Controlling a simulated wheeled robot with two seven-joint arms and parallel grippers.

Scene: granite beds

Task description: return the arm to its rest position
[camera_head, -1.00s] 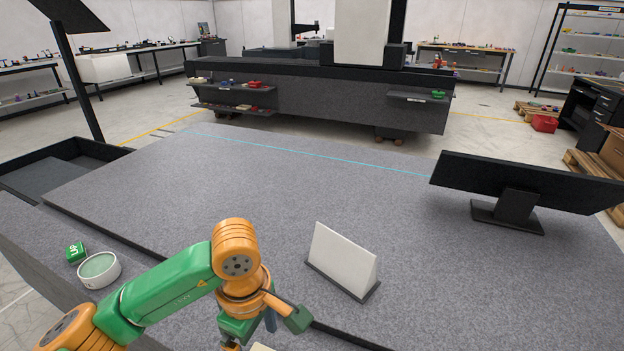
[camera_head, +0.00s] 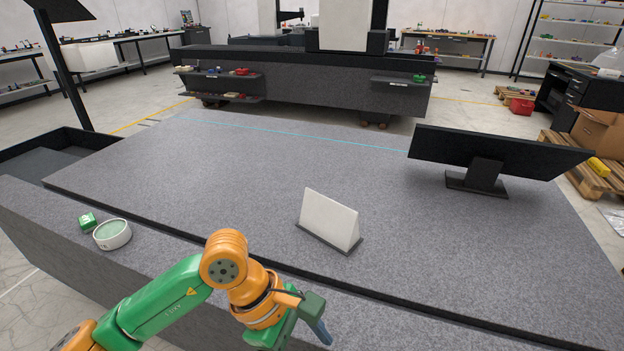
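My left arm comes in from the lower left, in green and orange. It is bent at the orange wrist joint, over the near edge of the granite bed (camera_head: 250,165). My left gripper (camera_head: 318,328) is at the bottom of the view, partly hidden behind its own wrist. I cannot tell whether its fingers are open or shut. My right gripper is out of view.
A white wedge-shaped block (camera_head: 328,219) on a dark base stands on the bed, beyond my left wrist. A black monitor (camera_head: 495,155) stands at the right. A round white dish (camera_head: 112,234) and a green cube (camera_head: 88,220) sit on the near ledge at the left.

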